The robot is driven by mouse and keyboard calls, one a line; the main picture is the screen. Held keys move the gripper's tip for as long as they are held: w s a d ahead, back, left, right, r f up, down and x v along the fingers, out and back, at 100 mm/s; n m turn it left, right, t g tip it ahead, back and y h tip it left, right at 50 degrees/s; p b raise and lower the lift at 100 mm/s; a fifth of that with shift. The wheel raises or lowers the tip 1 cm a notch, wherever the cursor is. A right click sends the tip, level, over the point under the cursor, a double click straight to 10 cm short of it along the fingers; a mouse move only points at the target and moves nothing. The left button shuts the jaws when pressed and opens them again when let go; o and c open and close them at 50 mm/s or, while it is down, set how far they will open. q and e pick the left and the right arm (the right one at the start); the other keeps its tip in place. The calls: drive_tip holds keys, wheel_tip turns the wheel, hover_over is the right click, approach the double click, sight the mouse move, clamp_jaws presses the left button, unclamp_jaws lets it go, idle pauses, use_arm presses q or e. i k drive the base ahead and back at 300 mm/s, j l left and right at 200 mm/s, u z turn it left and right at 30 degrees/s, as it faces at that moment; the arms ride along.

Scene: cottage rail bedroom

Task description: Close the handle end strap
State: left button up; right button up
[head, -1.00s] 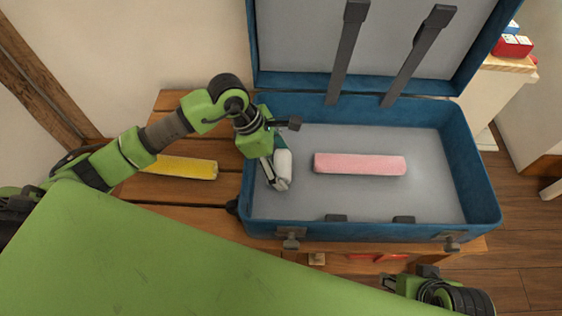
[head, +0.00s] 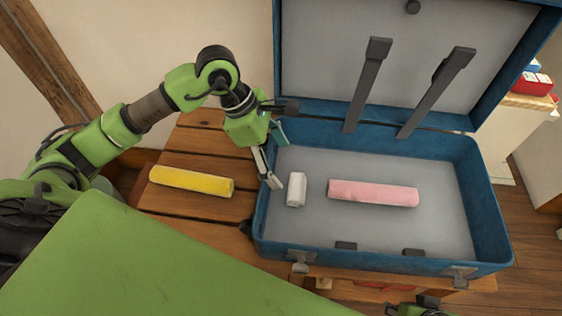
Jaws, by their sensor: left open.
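The open blue suitcase (head: 383,266) stands on a slatted wooden bench. Two dark grey straps rise from its back edge in front of the raised lid: the left strap (head: 366,88) and the right strap (head: 436,92). Both are unfastened. Two short dark tabs, the left one (head: 346,246) and the right one (head: 413,252), sit at the front inner wall. A dark fitting, perhaps the handle, shows at the suitcase's left end. My left gripper (head: 275,163) is open and empty over the left wall, beside a white roll (head: 297,190). Only a bit of my right arm shows at the bottom edge.
A pink roll (head: 373,193) lies in the middle of the suitcase. A yellow roll (head: 192,181) lies on the bench (head: 205,144) left of the suitcase. Metal latches (head: 300,262) line the front rim. The raised lid (head: 400,45) stands behind.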

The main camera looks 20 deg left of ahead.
sight(459, 57)
drive_tip(key=k, duration=1)
